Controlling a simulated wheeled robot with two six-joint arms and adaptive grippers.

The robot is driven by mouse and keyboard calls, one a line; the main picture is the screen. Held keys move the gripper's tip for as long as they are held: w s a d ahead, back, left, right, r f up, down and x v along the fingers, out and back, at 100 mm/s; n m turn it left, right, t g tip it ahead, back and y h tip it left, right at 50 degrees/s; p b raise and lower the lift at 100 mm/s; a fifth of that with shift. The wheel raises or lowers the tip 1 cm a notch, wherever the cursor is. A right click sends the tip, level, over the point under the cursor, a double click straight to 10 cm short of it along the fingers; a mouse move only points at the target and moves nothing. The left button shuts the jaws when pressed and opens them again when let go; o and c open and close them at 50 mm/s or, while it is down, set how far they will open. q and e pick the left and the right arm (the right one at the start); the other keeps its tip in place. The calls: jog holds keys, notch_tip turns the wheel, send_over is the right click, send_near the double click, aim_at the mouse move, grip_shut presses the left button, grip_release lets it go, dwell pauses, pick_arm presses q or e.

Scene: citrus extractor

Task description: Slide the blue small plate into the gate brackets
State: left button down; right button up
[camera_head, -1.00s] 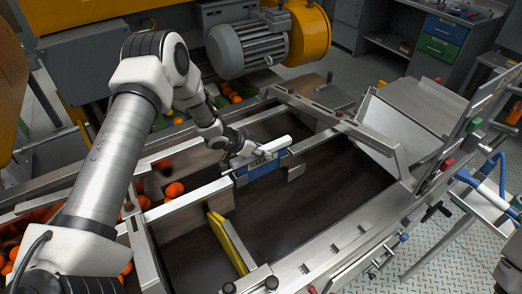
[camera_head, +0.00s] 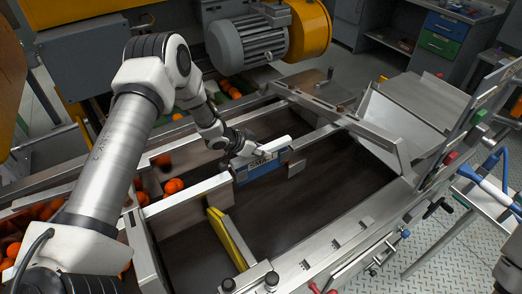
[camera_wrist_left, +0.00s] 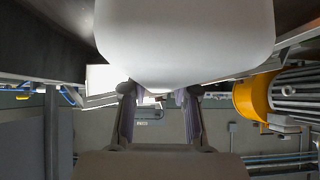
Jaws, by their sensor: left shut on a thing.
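The blue small plate (camera_head: 269,168), with a white lettered label on its face, stands upright across the dark belt. It sits in the gap between the ends of two metal rails, the left rail (camera_head: 203,187) and the right rail (camera_head: 316,137). Whether its edges are inside the gate brackets is too small to tell. My left gripper (camera_head: 248,149) is at the plate's top edge, shut on it, beside a white bar along the top. In the left wrist view its two fingers (camera_wrist_left: 158,96) reach up to a large white rounded form that hides the plate. My right gripper is not in view.
A yellow-edged bar (camera_head: 229,238) crosses the belt nearer to me. Oranges (camera_head: 173,186) lie left of the rails. A grey motor (camera_head: 247,46) hangs at the back. The dark belt (camera_head: 300,205) in front of the plate is clear.

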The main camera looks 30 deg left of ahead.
pick_arm(q)
jog(key=shift+f+b, duration=0.65)
jog(key=shift+f, duration=0.3)
jog(key=c, duration=0.8)
grip_release()
jog(key=v, duration=1.2)
